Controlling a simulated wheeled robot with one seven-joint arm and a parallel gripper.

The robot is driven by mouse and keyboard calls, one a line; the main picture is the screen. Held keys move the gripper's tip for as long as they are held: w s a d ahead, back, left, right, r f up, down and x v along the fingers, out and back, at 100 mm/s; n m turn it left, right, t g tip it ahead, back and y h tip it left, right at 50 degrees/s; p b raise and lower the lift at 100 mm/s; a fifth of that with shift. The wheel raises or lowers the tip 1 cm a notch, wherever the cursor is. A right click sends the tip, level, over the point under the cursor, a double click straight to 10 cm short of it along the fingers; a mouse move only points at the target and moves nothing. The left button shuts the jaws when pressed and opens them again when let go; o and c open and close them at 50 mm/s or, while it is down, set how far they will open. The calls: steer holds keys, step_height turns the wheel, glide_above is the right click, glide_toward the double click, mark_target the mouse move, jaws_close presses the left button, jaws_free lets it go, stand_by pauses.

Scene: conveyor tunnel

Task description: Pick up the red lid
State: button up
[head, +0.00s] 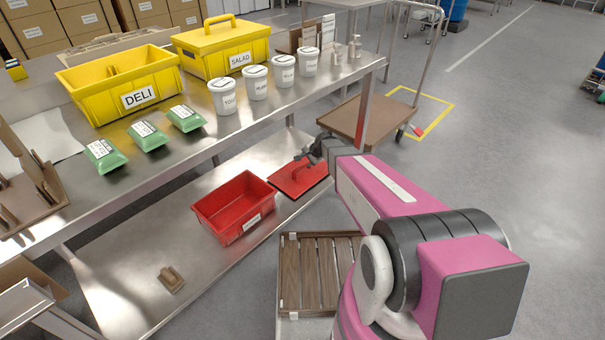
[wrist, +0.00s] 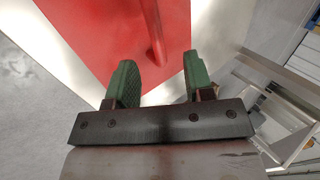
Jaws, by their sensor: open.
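The red lid (head: 291,182) lies flat on the lower steel shelf in the head view, just right of an open red bin (head: 217,224). It has a raised red handle, which shows in the wrist view (wrist: 153,35). My gripper (head: 312,155) is above the lid's far side in the head view. In the wrist view my gripper (wrist: 158,72) has its two green-padded fingers apart over the lid. The handle's near end appears between the fingers, a little beyond the tips. Nothing is held. Whether the fingers touch the lid cannot be told.
The upper steel counter (head: 205,140) overhangs the shelf and carries a yellow DELI bin (head: 110,98), a yellow SALAD bin (head: 210,60), white tubs and green packs. A wooden slatted crate (head: 318,270) stands in front. A cart (head: 372,122) stands behind my arm.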

mark_target(302, 166)
steer(key=x, duration=0.8)
steer(key=shift+s+d+f, duration=0.1)
steer(key=shift+d+f, duration=0.05)
steer(key=shift+f, duration=0.15)
jaws_close()
